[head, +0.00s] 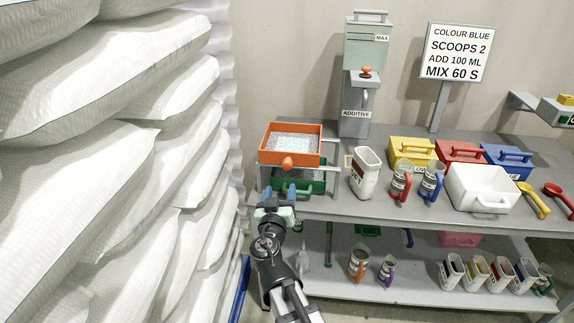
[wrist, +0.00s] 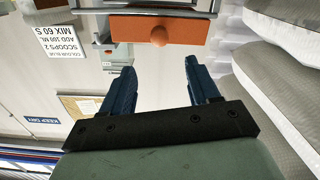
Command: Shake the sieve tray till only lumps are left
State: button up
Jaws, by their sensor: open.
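The orange sieve tray (head: 308,160) sits on a grey stand at the left end of the bench. Pale grey, grainy material (head: 293,143) lies in it; I cannot tell lumps from powder. An orange knob (head: 287,162) sticks out of its front. A green tray (head: 312,186) is below the sieve, partly hidden by my arm. My gripper (head: 279,190) is open and empty, in front of and below the knob. In the wrist view, an orange part of the sieve (wrist: 185,32) shows beyond the open fingers of my gripper (wrist: 160,68), apart from them.
White sacks (head: 120,170) are stacked close on the left. Right of the sieve stand a white jug (head: 364,172), mugs, lidded coloured boxes and a white bin (head: 480,190). The grey additive dispenser (head: 366,65) rises behind. A lower shelf (head: 425,285) holds several cups.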

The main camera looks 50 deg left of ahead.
aim_at(287, 167)
jog(key=x, duration=1.3)
jog(key=shift+w+a, duration=0.25)
jog(key=shift+w, duration=0.05)
jog(key=shift+c, duration=0.2)
grip_shut()
